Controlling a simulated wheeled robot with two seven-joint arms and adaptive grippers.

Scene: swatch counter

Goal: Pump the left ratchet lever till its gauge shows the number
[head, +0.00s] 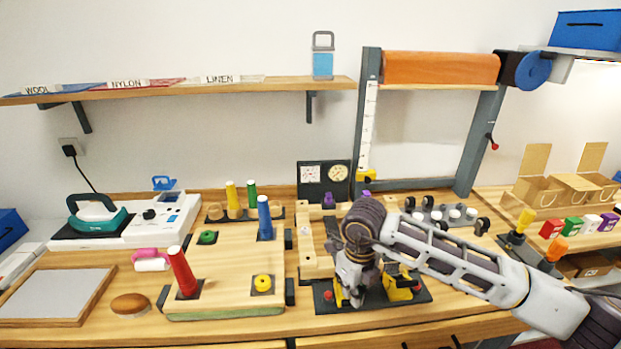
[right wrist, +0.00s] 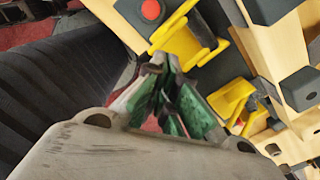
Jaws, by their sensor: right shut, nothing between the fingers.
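The left yellow ratchet lever (head: 339,293) sits at the front of a dark base plate, mostly hidden behind my right gripper (head: 352,300). The right yellow lever (head: 398,290) stands beside it. In the right wrist view, my right gripper (right wrist: 172,95) is shut and empty, its green-padded fingers together just below a yellow lever part (right wrist: 180,42); I cannot tell whether they touch. A second yellow part (right wrist: 232,100) lies to the right. The black gauge panel (head: 324,193) stands behind, with a left white dial (head: 310,174) and a right cream dial (head: 337,173). The readings are too small to tell. My left gripper is not in view.
A red knob (head: 328,295) is on the plate's left. A wooden board with coloured cones (head: 225,285) stands to the left. A row of rollers (head: 440,212) is behind my right arm. An upright frame with an orange roll (head: 440,68) stands at the back.

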